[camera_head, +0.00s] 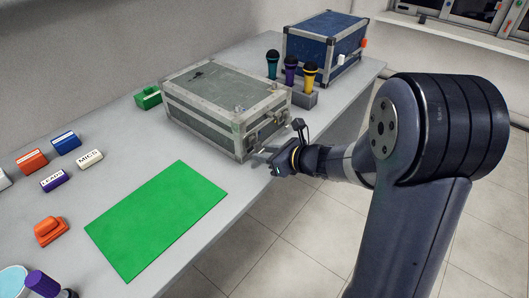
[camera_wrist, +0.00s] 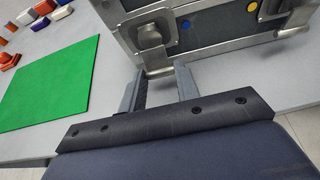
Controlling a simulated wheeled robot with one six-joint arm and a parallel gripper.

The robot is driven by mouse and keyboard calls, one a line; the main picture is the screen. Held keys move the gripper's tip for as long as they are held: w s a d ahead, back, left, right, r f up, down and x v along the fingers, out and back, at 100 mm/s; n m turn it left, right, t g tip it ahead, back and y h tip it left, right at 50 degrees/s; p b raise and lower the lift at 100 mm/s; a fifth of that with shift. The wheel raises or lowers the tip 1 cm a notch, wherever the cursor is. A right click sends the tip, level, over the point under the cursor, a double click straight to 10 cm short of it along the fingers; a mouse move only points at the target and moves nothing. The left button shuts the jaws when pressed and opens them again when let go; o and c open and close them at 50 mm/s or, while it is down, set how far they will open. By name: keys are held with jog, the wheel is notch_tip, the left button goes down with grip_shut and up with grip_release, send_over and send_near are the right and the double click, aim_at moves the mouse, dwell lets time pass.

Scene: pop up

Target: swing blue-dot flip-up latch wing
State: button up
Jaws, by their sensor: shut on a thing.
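The grey-green hard case (camera_head: 210,88) sits on the table with its lid down, its latch side facing my gripper (camera_head: 266,160). In the wrist view, the case front (camera_wrist: 215,28) shows a blue dot (camera_wrist: 186,25) beside the left metal latch (camera_wrist: 150,35), and a yellow dot (camera_wrist: 251,7) nearer the right latch (camera_wrist: 275,8). My gripper also shows in the wrist view (camera_wrist: 160,78), its fingers reaching to the lower part of the blue-dot latch. It is shut on that latch's wing; the exact contact at the fingertips is hard to see.
A green mat (camera_head: 155,218) lies left of the case. Several microphones (camera_head: 290,70) stand in a holder behind it, near a blue case (camera_head: 325,45). Small labelled blocks (camera_head: 62,142) and an orange object (camera_head: 50,230) lie at left. The table's front edge is close below my gripper.

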jog(key=shift+r, duration=0.1)
jog(key=shift+s+d+r, duration=0.25)
jog(key=shift+d, duration=0.1)
jog(key=shift+s+d+r+p, duration=0.2)
jog(key=shift+r+p, duration=0.2)
grip_shut()
jog(key=shift+s+d+r, duration=0.25)
jog(key=shift+d+r, duration=0.05)
jog(key=shift+c, duration=1.6)
grip_release()
jog(key=o, duration=0.5)
